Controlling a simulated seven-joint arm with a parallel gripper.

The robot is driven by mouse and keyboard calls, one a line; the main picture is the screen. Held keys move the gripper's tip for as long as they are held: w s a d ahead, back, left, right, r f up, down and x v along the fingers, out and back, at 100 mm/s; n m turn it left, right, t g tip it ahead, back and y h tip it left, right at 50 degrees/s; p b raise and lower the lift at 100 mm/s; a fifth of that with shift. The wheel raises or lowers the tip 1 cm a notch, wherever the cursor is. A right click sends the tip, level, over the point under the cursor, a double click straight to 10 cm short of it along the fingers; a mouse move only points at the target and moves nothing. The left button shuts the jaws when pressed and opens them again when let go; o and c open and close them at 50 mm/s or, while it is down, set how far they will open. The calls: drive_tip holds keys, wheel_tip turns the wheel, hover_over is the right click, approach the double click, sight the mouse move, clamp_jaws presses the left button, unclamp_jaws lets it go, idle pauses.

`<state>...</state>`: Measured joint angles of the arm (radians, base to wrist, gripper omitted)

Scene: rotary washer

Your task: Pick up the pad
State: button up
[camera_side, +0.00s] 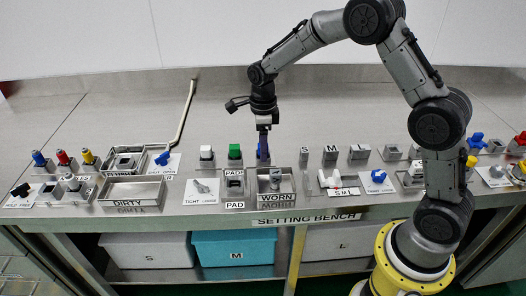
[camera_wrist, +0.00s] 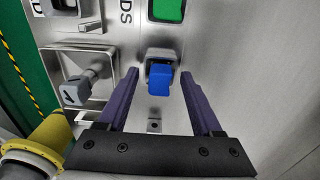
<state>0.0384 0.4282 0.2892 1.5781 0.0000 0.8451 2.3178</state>
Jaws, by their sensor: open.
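A blue pad (camera_wrist: 159,84) sits on a small grey holder (camera_wrist: 161,56) in the wrist view. My gripper (camera_wrist: 158,76) is open, with its purple fingers on either side of the pad and visible gaps at both sides. In the side view my gripper (camera_side: 263,157) points straight down at the bench, and the blue pad (camera_side: 261,152) shows only partly, behind the fingers. A green pad (camera_side: 235,151) stands to its left, with a label reading PADS below it; the green pad is also at the top of the wrist view (camera_wrist: 167,9).
The WORN tray (camera_side: 291,187), holding a grey knobbed part (camera_side: 275,180), lies just in front of my gripper. A PAD tray (camera_side: 246,190) is beside it. A white-topped block (camera_side: 206,153) stands left of the green pad.

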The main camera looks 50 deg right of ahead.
clamp_jaws()
idle(0.3)
drive_tip(key=shift+r, duration=0.2)
